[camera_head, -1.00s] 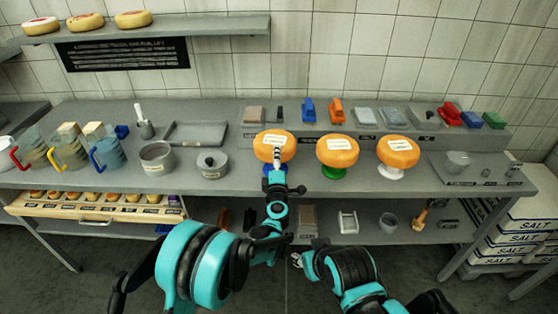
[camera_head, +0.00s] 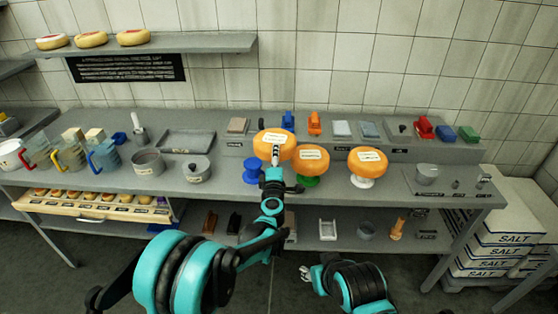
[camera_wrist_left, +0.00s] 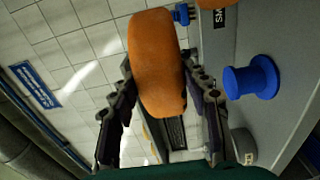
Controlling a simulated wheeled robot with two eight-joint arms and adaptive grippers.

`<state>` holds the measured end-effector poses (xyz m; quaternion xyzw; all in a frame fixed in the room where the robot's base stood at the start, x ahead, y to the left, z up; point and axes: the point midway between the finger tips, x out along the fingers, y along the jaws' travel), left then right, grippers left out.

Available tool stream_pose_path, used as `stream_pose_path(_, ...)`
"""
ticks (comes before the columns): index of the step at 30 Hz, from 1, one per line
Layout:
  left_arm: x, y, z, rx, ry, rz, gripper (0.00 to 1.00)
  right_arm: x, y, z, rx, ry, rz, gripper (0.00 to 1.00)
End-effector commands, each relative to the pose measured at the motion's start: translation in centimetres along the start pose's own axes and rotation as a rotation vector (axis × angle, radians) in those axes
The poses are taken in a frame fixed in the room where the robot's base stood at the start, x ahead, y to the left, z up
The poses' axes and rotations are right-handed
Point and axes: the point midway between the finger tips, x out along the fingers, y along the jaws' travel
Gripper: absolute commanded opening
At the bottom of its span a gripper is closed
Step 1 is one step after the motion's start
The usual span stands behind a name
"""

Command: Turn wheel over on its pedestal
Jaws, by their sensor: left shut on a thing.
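My left gripper (camera_head: 272,168) is shut on an orange cheese wheel (camera_head: 283,149), whose pale label faces up toward the head camera. In the left wrist view the gripper's fingers (camera_wrist_left: 156,68) clasp the wheel (camera_wrist_left: 158,95), seen edge-on. The wheel is clear of the blue pedestal (camera_head: 251,171), above and right of it in the head view. The pedestal's top is bare; it also shows in the left wrist view (camera_wrist_left: 252,80). Of my right arm, folded links show low in the head view; its gripper (camera_head: 305,272) is too unclear to read.
A wheel (camera_head: 311,162) on a green pedestal sits close right of the held wheel, partly behind it. Another wheel (camera_head: 367,163) rests on a white pedestal (camera_head: 362,183). A pot (camera_head: 196,171) stands left of the blue pedestal. Coloured tools line the raised back ledge.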

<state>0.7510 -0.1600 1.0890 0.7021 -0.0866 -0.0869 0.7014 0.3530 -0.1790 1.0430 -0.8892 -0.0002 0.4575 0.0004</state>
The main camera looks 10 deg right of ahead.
Motion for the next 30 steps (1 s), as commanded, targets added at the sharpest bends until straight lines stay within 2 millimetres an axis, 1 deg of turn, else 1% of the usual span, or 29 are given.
stream_pose_path(21, 0.0, 3.2, -0.1, 0.001, 0.000, 0.000, 0.00, -1.4, 0.0, -1.0, 0.000, 0.000, 0.000, 0.40)
stream_pose_path(30, 0.0, 3.5, -0.1, 0.001, 0.000, 0.000, 0.00, -1.4, 0.0, -1.0, 0.000, 0.000, 0.000, 0.40)
